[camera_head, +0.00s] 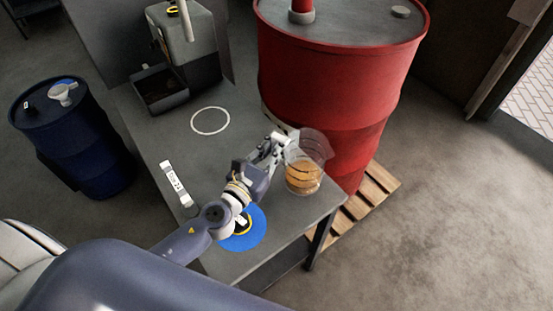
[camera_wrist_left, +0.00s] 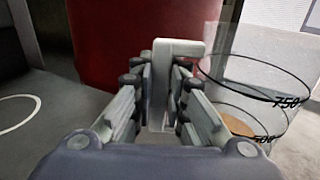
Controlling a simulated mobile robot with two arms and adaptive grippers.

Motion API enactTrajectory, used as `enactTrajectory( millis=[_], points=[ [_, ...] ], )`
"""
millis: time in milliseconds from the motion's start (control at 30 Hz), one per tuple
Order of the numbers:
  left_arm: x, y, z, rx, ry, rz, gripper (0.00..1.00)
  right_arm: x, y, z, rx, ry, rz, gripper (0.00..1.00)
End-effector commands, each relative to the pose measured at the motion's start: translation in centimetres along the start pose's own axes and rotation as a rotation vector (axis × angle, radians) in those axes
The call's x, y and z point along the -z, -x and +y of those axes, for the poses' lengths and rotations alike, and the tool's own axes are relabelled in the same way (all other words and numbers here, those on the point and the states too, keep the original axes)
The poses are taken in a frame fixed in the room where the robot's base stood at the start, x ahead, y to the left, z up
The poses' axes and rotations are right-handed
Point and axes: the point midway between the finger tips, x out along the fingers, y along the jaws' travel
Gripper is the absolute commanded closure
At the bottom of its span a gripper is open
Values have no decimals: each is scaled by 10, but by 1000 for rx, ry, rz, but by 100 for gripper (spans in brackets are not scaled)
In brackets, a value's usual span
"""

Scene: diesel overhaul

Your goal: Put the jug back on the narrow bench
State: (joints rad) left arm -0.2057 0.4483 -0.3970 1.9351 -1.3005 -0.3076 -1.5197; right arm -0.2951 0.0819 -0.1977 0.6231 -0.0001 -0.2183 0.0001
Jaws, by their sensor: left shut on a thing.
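The clear jug (camera_head: 304,176) has amber liquid in its lower part. It looks upright at the right edge of the grey narrow bench (camera_head: 215,153); I cannot tell whether its base touches the top. My left gripper (camera_head: 279,142) reaches across the bench and is shut on the jug's pale handle. In the left wrist view the handle (camera_wrist_left: 178,47) stands between the fingers (camera_wrist_left: 162,97), and the clear jug wall with dark marks (camera_wrist_left: 252,99) is to the right. My right gripper is not in view.
A red drum (camera_head: 335,75) on a wooden pallet (camera_head: 376,186) stands close behind the jug. A white ring (camera_head: 210,121), a labelled strip (camera_head: 176,184) and a blue disc (camera_head: 256,235) are on the bench. A grey machine (camera_head: 190,37) is at its far end. A blue drum (camera_head: 85,150) stands left.

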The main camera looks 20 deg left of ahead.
Motion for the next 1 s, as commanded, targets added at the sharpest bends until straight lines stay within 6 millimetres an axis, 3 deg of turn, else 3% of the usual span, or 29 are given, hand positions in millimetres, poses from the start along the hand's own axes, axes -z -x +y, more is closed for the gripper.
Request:
enactTrajectory(
  millis=[300, 767, 800, 833, 867, 1000],
  points=[
    [34, 0, 0, -2, 2, -3, 100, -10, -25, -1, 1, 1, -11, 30],
    [38, 0, 0, -1, 1, -3, 100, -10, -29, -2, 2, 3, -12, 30],
    [39, 0, 0, -1, 0, 1, 78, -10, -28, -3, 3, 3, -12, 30],
    [39, 0, 0, -1, 0, 1, 71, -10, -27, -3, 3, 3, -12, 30],
    [39, 0, 0, 0, 0, 1, 67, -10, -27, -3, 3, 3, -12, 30],
    [39, 0, 0, 0, 0, 1, 67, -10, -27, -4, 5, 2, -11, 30]
  ],
)
